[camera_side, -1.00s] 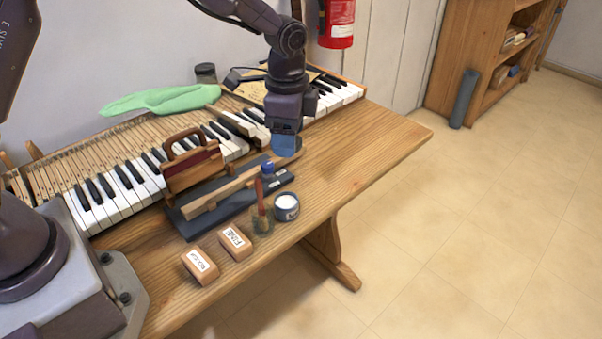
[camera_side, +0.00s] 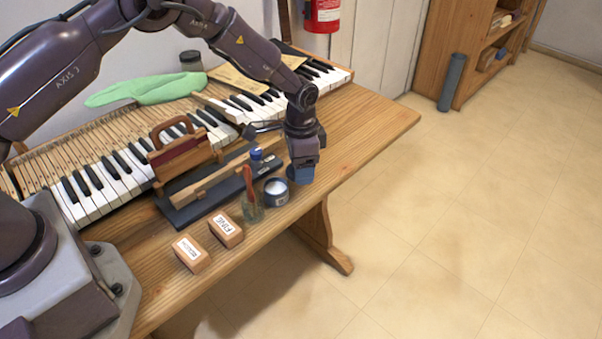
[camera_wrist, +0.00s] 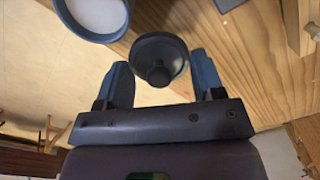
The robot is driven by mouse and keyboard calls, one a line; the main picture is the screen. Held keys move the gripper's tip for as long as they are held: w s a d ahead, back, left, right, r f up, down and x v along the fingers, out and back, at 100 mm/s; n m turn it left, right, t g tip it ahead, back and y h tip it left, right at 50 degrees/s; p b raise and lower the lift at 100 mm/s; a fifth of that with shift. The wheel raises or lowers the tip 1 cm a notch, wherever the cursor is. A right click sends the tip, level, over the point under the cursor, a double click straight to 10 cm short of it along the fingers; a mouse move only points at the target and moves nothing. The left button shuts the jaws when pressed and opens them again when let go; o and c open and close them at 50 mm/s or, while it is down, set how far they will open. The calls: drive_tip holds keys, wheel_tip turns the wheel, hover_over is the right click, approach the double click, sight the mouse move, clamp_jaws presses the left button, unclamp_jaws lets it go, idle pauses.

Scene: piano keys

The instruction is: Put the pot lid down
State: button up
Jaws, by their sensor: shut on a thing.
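My gripper (camera_side: 301,176) is low over the front right part of the table, just right of the small blue-rimmed pot (camera_side: 276,192) of white paste. In the wrist view my gripper (camera_wrist: 161,72) has its two blue fingers on either side of the dark round pot lid (camera_wrist: 160,52), shut on it, with the lid's small knob facing the camera. The open pot (camera_wrist: 95,14) shows at the top left there, apart from the lid. In the side view the lid is hidden by the fingers; I cannot tell whether it touches the table.
A glass jar with a red-handled brush (camera_side: 251,200) stands left of the pot. Two labelled blocks (camera_side: 226,230) lie nearer the front. A dark board with a wooden key (camera_side: 215,187) lies behind. Bare table (camera_side: 350,135) extends to the right; the front edge is close.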

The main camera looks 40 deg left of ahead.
drive_tip(key=shift+f, duration=1.5)
drive_tip(key=o, duration=0.9)
drive_tip(key=shift+f, duration=0.15)
